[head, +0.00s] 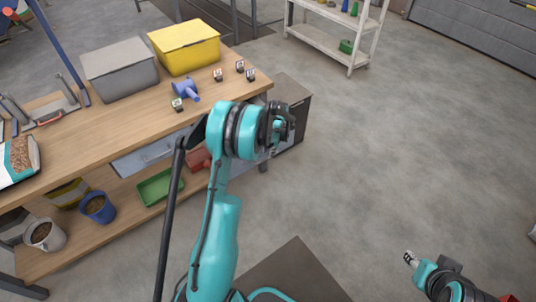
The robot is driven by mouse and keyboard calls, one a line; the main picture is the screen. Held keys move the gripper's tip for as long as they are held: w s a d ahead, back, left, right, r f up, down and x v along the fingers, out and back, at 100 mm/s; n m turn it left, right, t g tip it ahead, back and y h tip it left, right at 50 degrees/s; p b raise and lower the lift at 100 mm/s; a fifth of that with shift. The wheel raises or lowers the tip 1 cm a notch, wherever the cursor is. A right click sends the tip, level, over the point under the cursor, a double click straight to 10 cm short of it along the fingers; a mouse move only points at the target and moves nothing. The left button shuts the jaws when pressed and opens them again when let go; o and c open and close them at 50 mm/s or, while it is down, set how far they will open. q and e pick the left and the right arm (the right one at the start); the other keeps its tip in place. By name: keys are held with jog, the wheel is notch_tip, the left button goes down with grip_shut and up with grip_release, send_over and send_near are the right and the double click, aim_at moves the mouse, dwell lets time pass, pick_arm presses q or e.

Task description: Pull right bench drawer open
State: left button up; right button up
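The wooden workbench (105,130) runs along the left. A grey-blue drawer front (146,158) shows under its top, left of my raised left arm, and looks closed. My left arm covers the bench front further right, so I cannot make out a right drawer or its handle clearly. My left gripper (277,132) is dark and small, near the bench's right front corner. I cannot see whether its fingers are apart or whether it touches anything. My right gripper (410,258) is low at the right, over bare floor, far from the bench; its fingers are too small to judge.
A grey bin (120,70), a yellow bin (186,48) and a blue funnel-like part (186,89) stand on the bench. A green tray (158,187) and a blue bucket (98,208) are on the lower shelf. A dark cabinet (294,112) stands at the bench's right end.

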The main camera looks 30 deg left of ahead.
pick_arm(q)
notch_tip(320, 180, up, 9)
jog(key=d, duration=0.1)
jog(key=shift+s+d, duration=0.3)
jog(key=shift+f, duration=0.1)
